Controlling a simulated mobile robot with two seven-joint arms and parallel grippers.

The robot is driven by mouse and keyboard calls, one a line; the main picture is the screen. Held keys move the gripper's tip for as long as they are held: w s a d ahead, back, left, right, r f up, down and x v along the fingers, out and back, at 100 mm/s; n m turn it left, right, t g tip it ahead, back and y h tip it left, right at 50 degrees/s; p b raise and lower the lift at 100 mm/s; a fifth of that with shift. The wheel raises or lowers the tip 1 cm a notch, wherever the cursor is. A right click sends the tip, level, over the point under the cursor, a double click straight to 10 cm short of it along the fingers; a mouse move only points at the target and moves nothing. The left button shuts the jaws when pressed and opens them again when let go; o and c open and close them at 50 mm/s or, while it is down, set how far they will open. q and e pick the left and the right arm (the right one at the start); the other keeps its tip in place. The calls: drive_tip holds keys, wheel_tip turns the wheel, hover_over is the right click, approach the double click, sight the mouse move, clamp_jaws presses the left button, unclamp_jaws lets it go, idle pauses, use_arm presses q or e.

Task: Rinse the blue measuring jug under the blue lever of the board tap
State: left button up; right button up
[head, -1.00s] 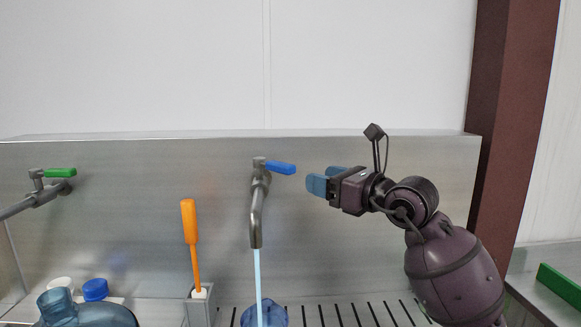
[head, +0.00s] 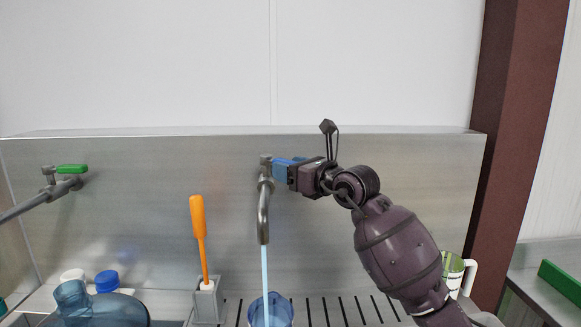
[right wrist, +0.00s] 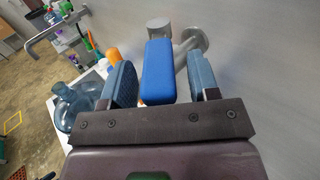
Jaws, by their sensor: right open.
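The blue lever (right wrist: 158,72) of the board tap lies between the two open fingers of my right gripper (right wrist: 163,85) in the right wrist view, with a gap on each side. In the head view my right gripper (head: 287,169) covers most of the lever. The tap (head: 264,205) hangs its spout down and a stream of water (head: 265,270) runs from it. The blue measuring jug (head: 281,312) stands under the stream on the slatted grate; the frame's lower edge cuts it off. My left gripper is not in view.
An orange-handled brush (head: 198,220) stands in a grey holder (head: 208,302) left of the jug. A large blue bottle (head: 100,308) and a green-levered tap (head: 66,178) are further left. A green and white mug (head: 455,270) stands behind my right arm. The grate (head: 345,312) right of the jug looks clear.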

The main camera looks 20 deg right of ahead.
clamp_jaws()
idle(0.3)
use_arm(q)
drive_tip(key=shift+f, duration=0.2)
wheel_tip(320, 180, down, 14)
drive_tip(key=b, duration=1.4)
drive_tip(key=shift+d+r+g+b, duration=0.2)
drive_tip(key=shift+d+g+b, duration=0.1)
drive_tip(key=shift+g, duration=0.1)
use_arm(e)
drive_tip(key=w+d+n+g+y, duration=0.4)
drive_tip(key=w+n+g+y, duration=0.1)
drive_tip(key=n+g+y, duration=0.3)
drive_tip(key=n+g, duration=0.1)
drive_tip(key=g, duration=0.1)
drive_tip(key=shift+f+g+y, duration=0.15)
drive_tip(key=shift+g+y, duration=0.15)
drive_tip(key=shift+g, duration=0.1)
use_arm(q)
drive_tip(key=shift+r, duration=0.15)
use_arm(e)
drive_tip(key=shift+s, duration=0.1)
